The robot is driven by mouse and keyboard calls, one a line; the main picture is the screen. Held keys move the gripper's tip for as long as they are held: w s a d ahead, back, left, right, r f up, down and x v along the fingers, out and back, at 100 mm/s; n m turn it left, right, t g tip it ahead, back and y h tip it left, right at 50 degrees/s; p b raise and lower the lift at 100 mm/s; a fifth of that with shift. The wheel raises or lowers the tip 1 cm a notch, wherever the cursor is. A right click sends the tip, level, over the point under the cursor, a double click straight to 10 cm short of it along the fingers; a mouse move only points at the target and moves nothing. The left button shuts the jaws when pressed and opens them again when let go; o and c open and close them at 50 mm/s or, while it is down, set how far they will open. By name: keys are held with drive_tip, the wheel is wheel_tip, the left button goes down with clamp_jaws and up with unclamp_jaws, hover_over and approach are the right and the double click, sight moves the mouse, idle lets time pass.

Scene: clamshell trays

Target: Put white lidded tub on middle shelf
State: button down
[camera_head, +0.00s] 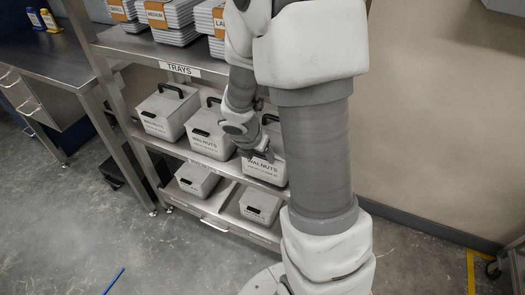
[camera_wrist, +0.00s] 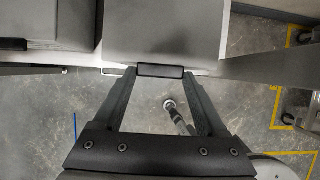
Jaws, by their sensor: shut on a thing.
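The white lidded tub (camera_head: 266,172), with a black handle and "WALNUTS" on its front, is at the right end of the middle shelf (camera_head: 222,172). I cannot tell whether it rests on the shelf or hangs just above it. My gripper (camera_head: 258,154) reaches down to the tub's top front and partly hides it. In the wrist view, my gripper (camera_wrist: 159,72) is shut on the tub's black handle, with one finger at each end.
Two similar tubs stand to the left on the same shelf, a middle one (camera_head: 207,138) and a left one (camera_head: 168,112). Smaller tubs (camera_head: 260,207) sit on the shelf below. Stacked trays (camera_head: 165,20) fill the shelf above. A metal workbench (camera_head: 50,60) stands at left. The floor in front is mostly clear.

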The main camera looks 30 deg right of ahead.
drive_tip(key=shift+w+d+r, duration=0.1)
drive_tip(key=shift+w+d, duration=0.65)
drive_tip(key=shift+d, duration=0.25)
drive_tip(key=shift+f+b, duration=0.5)
drive_tip(key=shift+f, duration=0.3)
unclamp_jaws()
drive_tip(key=s+a+r, duration=0.3)
drive_tip(key=s+a, duration=0.5)
drive_tip(key=a, duration=0.2)
drive_tip(key=s+a+r+m+t+y, duration=0.1)
drive_tip(key=s+r+m, duration=0.4)
drive_tip(key=r+m, duration=0.5)
drive_tip(key=s+a+r+m+t+y, duration=0.1)
drive_tip(key=s+r+m+y, duration=0.2)
drive_tip(key=r+m, duration=0.7)
drive_tip(key=s+m, duration=0.2)
drive_tip(key=m, duration=0.3)
drive_tip(key=shift+s+a+r+m+t+p, duration=0.25)
drive_tip(key=shift+s+m+t+p, duration=0.05)
drive_tip(key=shift+s+p, duration=0.1)
